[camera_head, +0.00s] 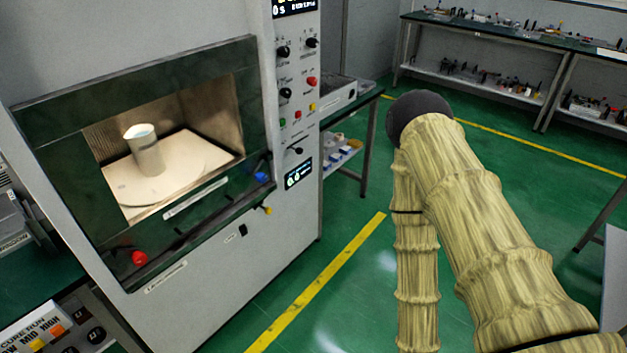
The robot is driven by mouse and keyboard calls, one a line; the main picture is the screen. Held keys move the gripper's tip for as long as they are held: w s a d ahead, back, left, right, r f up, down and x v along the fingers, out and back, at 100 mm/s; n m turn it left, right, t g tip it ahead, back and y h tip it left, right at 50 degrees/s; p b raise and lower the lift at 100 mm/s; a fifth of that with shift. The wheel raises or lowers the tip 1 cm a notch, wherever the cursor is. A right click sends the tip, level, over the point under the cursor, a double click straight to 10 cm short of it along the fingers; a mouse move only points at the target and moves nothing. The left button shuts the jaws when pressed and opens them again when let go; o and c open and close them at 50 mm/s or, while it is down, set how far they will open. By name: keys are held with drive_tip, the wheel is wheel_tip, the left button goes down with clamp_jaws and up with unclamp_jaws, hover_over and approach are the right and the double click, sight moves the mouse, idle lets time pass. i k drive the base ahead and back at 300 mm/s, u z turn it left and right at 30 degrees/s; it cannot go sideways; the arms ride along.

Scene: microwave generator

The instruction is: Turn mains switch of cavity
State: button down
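The microwave cavity machine (215,285) stands at left, a grey cabinet with a lit, open-looking chamber (195,165). A pale cup (145,150) stands inside on a light round plate. The narrow control panel to the right of the chamber carries black knobs, one at upper left (283,52), one at upper right (312,42), one in the middle (286,92) and a black lever-like switch (296,150) lower down. The labels are too small to read, so I cannot tell which is the mains switch. My sleeved arm is at right, bent; my gripper is not in view.
The panel also has a red button (311,81), small coloured buttons and displays. A red knob (139,257) and a blue knob (261,177) sit below the chamber. A side table (368,96) stands beyond the panel. Green floor is clear between machine and arm.

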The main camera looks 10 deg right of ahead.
sight(312, 81)
drive_tip(key=z, duration=0.55)
drive_tip(key=i, duration=1)
drive_tip(key=u, duration=0.55)
